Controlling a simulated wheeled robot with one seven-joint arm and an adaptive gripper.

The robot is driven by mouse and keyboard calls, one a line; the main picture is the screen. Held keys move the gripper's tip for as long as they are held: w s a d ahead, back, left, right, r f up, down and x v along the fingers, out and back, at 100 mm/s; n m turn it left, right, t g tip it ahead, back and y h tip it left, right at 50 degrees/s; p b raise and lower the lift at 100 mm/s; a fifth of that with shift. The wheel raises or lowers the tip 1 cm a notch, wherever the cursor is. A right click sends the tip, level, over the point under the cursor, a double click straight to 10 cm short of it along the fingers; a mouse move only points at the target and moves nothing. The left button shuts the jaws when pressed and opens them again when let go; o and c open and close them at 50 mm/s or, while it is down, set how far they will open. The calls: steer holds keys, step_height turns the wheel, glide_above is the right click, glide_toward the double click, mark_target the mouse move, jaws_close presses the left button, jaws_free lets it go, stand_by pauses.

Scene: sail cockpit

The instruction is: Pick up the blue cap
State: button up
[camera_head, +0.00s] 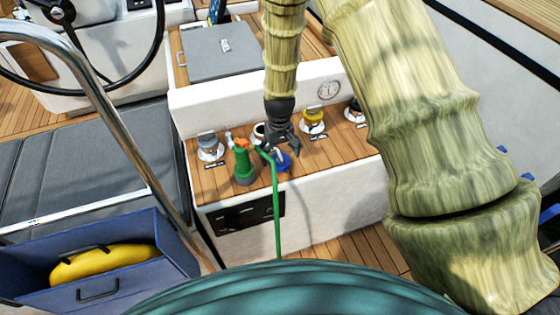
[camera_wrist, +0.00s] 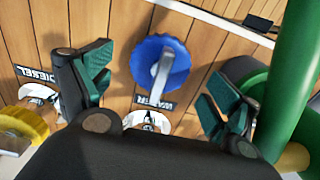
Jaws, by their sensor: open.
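The blue cap (camera_wrist: 143,58) is a round, ribbed disc with a grey bar handle across it, and it lies on the wooden deck in the wrist view. In the head view the blue cap (camera_head: 283,162) is partly hidden behind my gripper (camera_head: 282,148) and a green hose. In the wrist view my gripper (camera_wrist: 155,95) is open, with one finger on each side of the cap. The fingers look apart from the cap, and nothing is between them but the view of it. A label reading "WATER" lies beside the cap.
A green nozzle bottle (camera_head: 243,165) with an orange top and a green hose (camera_head: 276,210) stand close to the gripper. A yellow cap (camera_head: 314,117), a grey cap (camera_head: 208,142) and a black cap (camera_head: 355,108) sit nearby. A blue box (camera_head: 95,265) holds a yellow object.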

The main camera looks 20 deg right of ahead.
mark_target(279, 163)
steer(key=shift+f, duration=1.3)
steer(key=c, duration=1.2)
